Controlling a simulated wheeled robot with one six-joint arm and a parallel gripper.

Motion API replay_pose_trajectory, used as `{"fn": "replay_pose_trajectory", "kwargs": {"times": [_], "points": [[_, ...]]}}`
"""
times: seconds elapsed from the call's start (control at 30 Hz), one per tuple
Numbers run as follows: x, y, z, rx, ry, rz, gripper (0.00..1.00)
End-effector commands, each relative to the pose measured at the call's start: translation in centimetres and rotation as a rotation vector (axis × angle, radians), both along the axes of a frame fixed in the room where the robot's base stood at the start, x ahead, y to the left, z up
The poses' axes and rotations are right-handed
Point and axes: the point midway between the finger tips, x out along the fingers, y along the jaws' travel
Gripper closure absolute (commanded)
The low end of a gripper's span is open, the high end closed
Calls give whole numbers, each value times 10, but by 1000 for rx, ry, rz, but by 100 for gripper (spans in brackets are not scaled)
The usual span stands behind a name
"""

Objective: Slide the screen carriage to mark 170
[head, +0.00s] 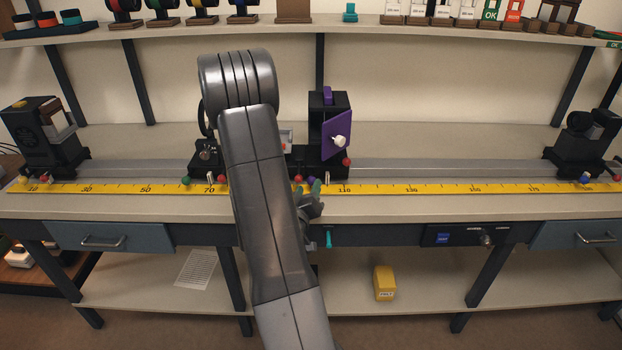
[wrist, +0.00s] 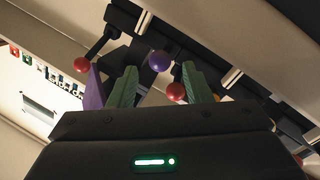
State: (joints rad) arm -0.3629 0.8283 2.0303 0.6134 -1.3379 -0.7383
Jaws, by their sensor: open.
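A dark carriage with a purple plate and white knob (head: 338,141) stands upright on the rail near mark 110. I cannot tell for sure whether it is the screen carriage. A purple ball knob (head: 312,181) shows low on the rail, with red ball knobs on both sides. My gripper (head: 314,194) is at the rail front by these knobs, partly hidden by my arm. In the wrist view, its green fingers (wrist: 160,82) are open. The purple ball (wrist: 159,61) and a red ball (wrist: 176,91) appear between them; contact is unclear. Mark 170 (head: 534,190) is at the right.
A dark lamp-like unit (head: 45,135) stands at the rail's left end and another dark unit (head: 582,140) at the right end, near mark 190. The rail (head: 450,168) between the purple plate and the right unit is clear. A shelf (head: 440,38) with parts runs above.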

Motion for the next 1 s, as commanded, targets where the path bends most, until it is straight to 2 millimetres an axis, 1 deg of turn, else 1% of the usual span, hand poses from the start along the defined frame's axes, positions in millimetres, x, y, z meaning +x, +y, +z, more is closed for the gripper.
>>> {"fn": "replay_pose_trajectory", "kwargs": {"times": [0.03, 0.1, 0.2, 0.3, 0.43, 0.67, 0.8, 0.9, 1.0], "points": [[10, -3, 2, 2, -2, -3, 55], [21, -6, 1, 1, 0, -2, 55], [33, -8, 1, 1, -1, -1, 55], [41, -10, 0, 0, 0, 0, 55], [45, -10, 0, 0, -1, 1, 55], [45, -10, 0, 0, 1, 1, 55], [45, -10, 0, 0, 1, 1, 83], [45, -10, 0, 0, 1, 1, 100], [45, -10, 0, 0, 1, 1, 100]]}}
